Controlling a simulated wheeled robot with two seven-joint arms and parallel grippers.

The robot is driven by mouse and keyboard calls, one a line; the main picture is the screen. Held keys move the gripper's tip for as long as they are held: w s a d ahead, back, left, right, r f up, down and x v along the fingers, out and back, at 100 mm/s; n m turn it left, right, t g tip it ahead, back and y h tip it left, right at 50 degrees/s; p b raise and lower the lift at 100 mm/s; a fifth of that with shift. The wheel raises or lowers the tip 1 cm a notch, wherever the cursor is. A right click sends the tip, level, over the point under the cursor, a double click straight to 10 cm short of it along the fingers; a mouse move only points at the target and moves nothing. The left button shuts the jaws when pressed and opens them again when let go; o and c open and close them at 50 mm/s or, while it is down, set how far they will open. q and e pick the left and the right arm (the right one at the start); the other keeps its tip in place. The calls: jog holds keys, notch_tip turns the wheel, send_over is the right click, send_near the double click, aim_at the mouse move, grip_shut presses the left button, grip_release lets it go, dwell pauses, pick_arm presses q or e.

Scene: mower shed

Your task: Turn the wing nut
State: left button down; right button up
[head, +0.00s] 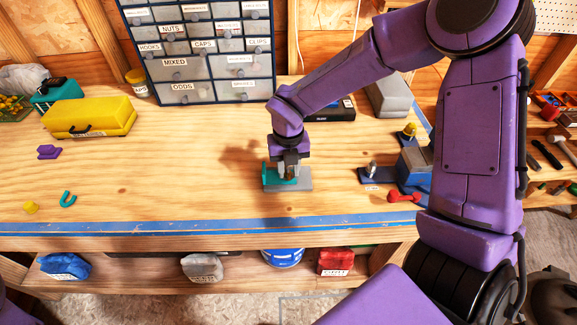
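My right gripper (289,174) points straight down over a small grey plate (303,182) with a teal part (270,179) on the workbench. The fingertips are close above or touching what is mounted there. No wing nut can be made out clearly; the gripper covers the middle of the plate. The fingers are small and dark, so I cannot tell whether they are open or shut, or on what. My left gripper is out of view.
A yellow case (90,118) and a purple piece (48,152) lie at left. A drawer cabinet (205,60) stands behind. A blue fixture (412,165) and a red piece (404,197) are at right. The bench (160,180) is clear left of the plate.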

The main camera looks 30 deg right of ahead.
grip_shut()
jog(key=shift+w, duration=0.1)
jog(key=shift+f, duration=0.1)
jog(key=shift+f+m+b, duration=0.15)
jog(key=shift+m+b, duration=0.75)
jog(key=shift+b, duration=0.1)
jog(key=m+b, duration=0.8)
jog(key=shift+w+f, duration=0.1)
jog(key=shift+f, duration=0.05)
jog(key=m+b, duration=0.7)
jog(key=b, duration=0.2)
jog(key=shift+f, duration=0.2)
jog(key=m+b, duration=1.5)
jog(key=b, duration=0.7)
jog(key=shift+r, duration=0.2)
jog(key=shift+r+m+b, duration=0.25)
jog(key=shift+m+b, duration=1.1)
jog(key=shift+m, duration=0.05)
